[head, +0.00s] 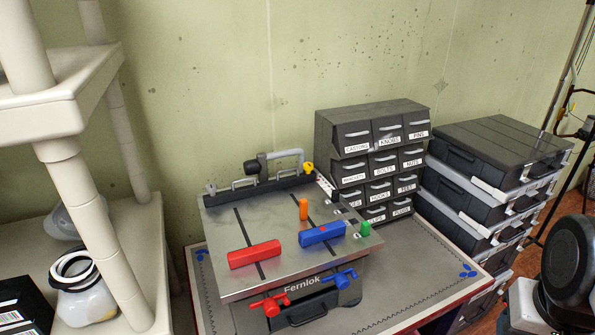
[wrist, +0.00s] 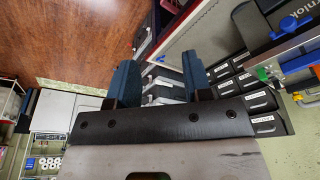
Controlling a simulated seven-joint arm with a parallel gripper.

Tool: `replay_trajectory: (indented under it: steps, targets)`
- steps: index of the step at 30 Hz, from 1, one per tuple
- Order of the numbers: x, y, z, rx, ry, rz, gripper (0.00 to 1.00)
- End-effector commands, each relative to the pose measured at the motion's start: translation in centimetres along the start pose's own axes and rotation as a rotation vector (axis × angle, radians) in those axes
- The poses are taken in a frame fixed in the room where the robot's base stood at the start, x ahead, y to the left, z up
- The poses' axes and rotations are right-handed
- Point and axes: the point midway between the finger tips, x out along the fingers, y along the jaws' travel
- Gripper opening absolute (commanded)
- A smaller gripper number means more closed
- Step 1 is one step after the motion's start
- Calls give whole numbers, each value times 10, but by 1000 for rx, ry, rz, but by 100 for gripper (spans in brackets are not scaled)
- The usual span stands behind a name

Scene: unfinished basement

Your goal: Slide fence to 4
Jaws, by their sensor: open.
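A grey metal worktop (head: 288,212) marked Fernlok stands on the bench. A long dark bar (head: 262,189) with grey handles lies along its back edge and looks like the fence. A yellow knob (head: 308,167) sits at the bar's right end. White scale marks (head: 326,186) show near that end and further along the right edge; I cannot read which number the fence is at. My gripper (wrist: 160,72) shows in the wrist view, open and empty, away from the fence. The worktop's edge shows at that view's right.
On the worktop are a red block (head: 254,254), a blue block (head: 322,234), an orange peg (head: 303,209) and a green peg (head: 365,229). Red and blue clamps (head: 270,305) are at its front. A labelled drawer cabinet (head: 340,140) and stacked cases (head: 490,160) stand right; shelves (head: 60,110) stand left.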

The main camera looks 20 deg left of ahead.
Motion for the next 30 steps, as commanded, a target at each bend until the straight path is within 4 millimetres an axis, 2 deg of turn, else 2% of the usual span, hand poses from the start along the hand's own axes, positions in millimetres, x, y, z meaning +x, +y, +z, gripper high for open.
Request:
replay_trajectory:
  steps: [5, 7, 14, 20, 30]
  targets:
    - [0, 0, 0, 0, 0, 0, 46]
    - [0, 0, 0, 0, 0, 0, 36]
    - [-3, -5, -13, 15, -1, -4, 36]
    - [-10, -20, -46, 60, -6, -15, 36]
    - [-20, -68, -128, 181, -19, -41, 36]
